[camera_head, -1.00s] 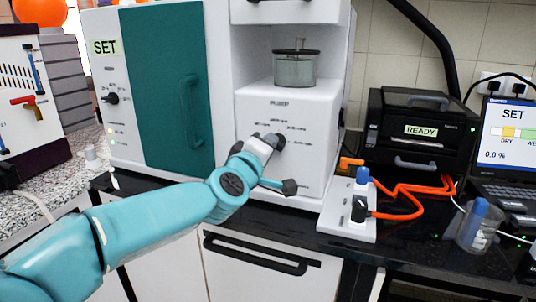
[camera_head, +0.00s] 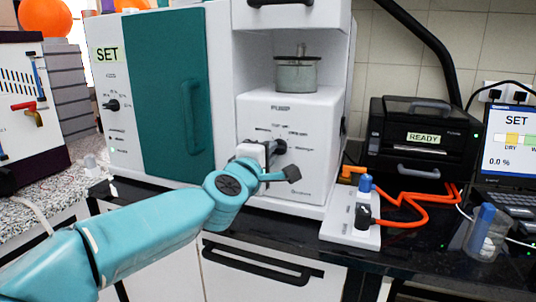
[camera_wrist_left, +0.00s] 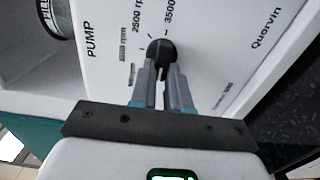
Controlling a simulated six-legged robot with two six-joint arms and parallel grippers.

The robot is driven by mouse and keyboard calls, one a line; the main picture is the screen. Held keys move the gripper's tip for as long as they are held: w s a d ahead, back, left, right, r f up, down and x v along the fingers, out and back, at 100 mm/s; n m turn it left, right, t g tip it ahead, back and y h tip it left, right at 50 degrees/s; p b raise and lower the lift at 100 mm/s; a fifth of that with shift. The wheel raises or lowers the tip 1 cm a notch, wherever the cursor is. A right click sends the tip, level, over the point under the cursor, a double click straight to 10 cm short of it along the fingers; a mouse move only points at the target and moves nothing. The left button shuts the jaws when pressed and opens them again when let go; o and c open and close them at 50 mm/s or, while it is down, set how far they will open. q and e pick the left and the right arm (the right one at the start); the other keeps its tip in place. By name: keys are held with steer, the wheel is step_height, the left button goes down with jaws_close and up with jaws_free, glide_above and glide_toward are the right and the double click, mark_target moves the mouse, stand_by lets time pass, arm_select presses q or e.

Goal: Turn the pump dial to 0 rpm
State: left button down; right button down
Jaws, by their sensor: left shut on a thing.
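The pump (camera_head: 258,105) is a white box with a printed front in the middle of the head view. Its small round black dial (camera_head: 281,146) sits on that front. My left gripper (camera_head: 273,149) is at the dial, coming from the lower left. In the left wrist view, the two grey fingers of the gripper (camera_wrist_left: 161,72) are shut on the black dial (camera_wrist_left: 161,50). Labels reading 2500 rpm and 3500 show beside it. The fingers hide part of the dial and other labels, and I cannot tell where its pointer stands. My right gripper is out of view.
A glass jar (camera_head: 296,76) stands on the pump. A white switch board (camera_head: 345,224) with an orange cable (camera_head: 415,205) lies at the lower right. A black device (camera_head: 421,137) reads READY. The teal-doored cabinet (camera_head: 165,85) is to the left.

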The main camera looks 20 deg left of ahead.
arm_select(q)
steer(key=c, duration=1.1)
jaws_free()
steer(key=s, duration=1.6)
steer(key=shift+s+a+p, duration=0.15)
steer(key=shift+a+p, duration=0.1)
steer(key=shift+p, duration=0.2)
